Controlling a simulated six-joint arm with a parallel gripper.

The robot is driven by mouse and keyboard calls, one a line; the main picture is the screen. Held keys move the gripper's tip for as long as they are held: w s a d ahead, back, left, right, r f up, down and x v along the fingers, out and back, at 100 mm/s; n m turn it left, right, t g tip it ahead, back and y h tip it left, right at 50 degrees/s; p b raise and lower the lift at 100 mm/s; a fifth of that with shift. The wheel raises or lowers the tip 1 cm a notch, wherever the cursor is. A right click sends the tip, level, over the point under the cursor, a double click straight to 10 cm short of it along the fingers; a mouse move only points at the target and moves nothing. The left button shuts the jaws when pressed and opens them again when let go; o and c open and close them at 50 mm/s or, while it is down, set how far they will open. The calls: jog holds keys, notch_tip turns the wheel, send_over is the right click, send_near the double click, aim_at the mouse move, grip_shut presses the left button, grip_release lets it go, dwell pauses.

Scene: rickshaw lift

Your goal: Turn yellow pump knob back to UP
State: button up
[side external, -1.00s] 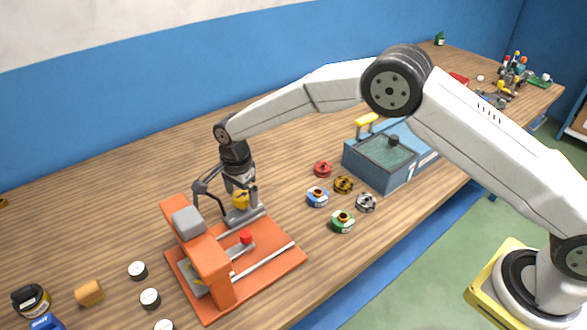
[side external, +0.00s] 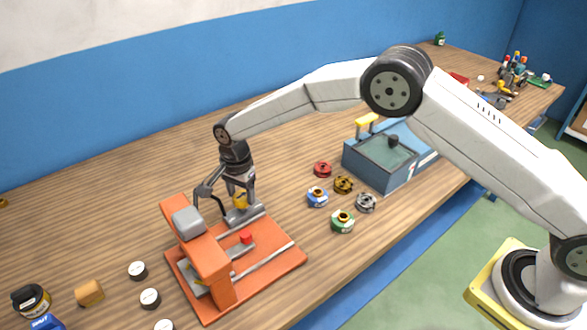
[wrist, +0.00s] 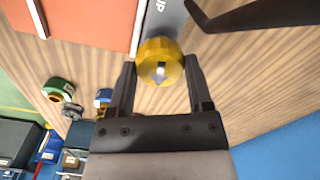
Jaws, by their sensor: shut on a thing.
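The yellow pump knob (wrist: 160,50) sits at the end of a grey plate (wrist: 163,18) lettered "UP" in the wrist view. A white-and-grey mark shows on its face, on the side away from the lettering. My gripper (wrist: 160,72) has one finger on each side of the knob and is shut on it. In the side view, my gripper (side external: 240,194) points down over the plate behind the orange fixture (side external: 275,243). The knob (side external: 240,200) is partly hidden there by the fingers.
The orange fixture's raised bridge with a grey block (side external: 188,220) stands close to my gripper. Several colored knobs (side external: 343,184) lie to the right, before a blue tank (side external: 385,160). Several white-topped discs (side external: 138,270) lie at the left. The wood behind is clear.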

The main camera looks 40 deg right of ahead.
jog(key=n, duration=2.1)
jog(key=shift+n, duration=0.3)
jog(key=n, duration=0.9)
jog(key=shift+n, duration=1.8)
